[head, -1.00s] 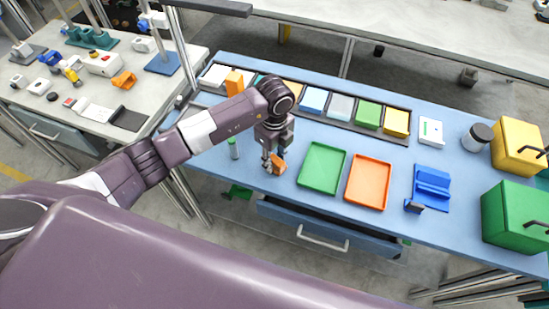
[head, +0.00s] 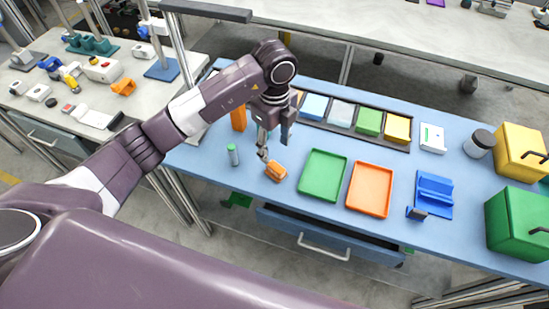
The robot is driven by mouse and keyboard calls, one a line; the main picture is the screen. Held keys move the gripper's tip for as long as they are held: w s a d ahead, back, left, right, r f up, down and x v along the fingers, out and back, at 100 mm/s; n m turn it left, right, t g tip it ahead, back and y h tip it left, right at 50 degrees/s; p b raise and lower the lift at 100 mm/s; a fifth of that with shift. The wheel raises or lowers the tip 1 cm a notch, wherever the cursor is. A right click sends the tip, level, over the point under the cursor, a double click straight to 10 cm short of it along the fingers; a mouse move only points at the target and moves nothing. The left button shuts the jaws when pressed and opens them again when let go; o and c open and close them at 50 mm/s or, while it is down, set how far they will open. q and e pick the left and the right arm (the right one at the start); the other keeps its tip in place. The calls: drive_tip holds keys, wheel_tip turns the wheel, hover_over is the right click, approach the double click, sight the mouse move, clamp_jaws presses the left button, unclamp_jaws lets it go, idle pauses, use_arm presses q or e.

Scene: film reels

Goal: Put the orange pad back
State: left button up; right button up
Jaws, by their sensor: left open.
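The small orange pad (head: 276,171) lies on the blue table, left of the green tray (head: 322,174). It looks like a short block with a paler edge. My left gripper (head: 263,154) is open and empty, just above and to the left of the pad in the picture, apart from it. A taller orange block (head: 238,119) stands farther back, partly hidden by my left arm. My right gripper is not in view.
An orange tray (head: 369,189) lies right of the green one. A dark rack (head: 352,133) with coloured blocks runs along the back, its left part hidden by my arm. A small green-capped bottle (head: 233,155) stands left of the gripper. A blue holder (head: 431,194) stands right.

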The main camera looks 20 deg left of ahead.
use_arm(q)
drive_tip(key=shift+r, duration=1.25)
